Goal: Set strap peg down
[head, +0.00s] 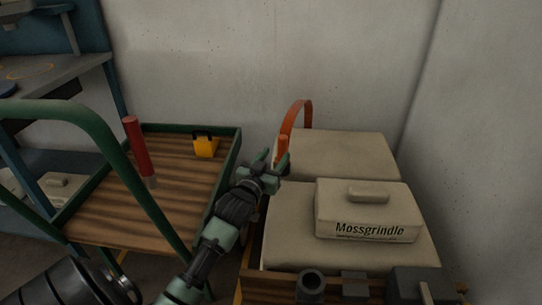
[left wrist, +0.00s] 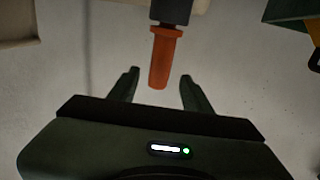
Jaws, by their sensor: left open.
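An orange peg (head: 283,146) stands beside the left edge of the beige boxes, with an orange strap loop (head: 301,112) rising behind it. My left gripper (head: 272,162) is open at the peg. In the left wrist view, the orange peg (left wrist: 163,58) reaches between the spread fingertips of the gripper (left wrist: 160,80), with a visible gap on each side. A dark collar joins the peg to something beige at the top edge. The gripper partly hides the peg's lower part in the head view.
A beige box marked Mossgrindle (head: 366,211) sits on larger beige blocks on the right. A green-railed cart (head: 110,200) with a wooden deck stands left, carrying a yellow padlock-like item (head: 206,147). A red post (head: 137,145) stands there too. Walls close the back and right.

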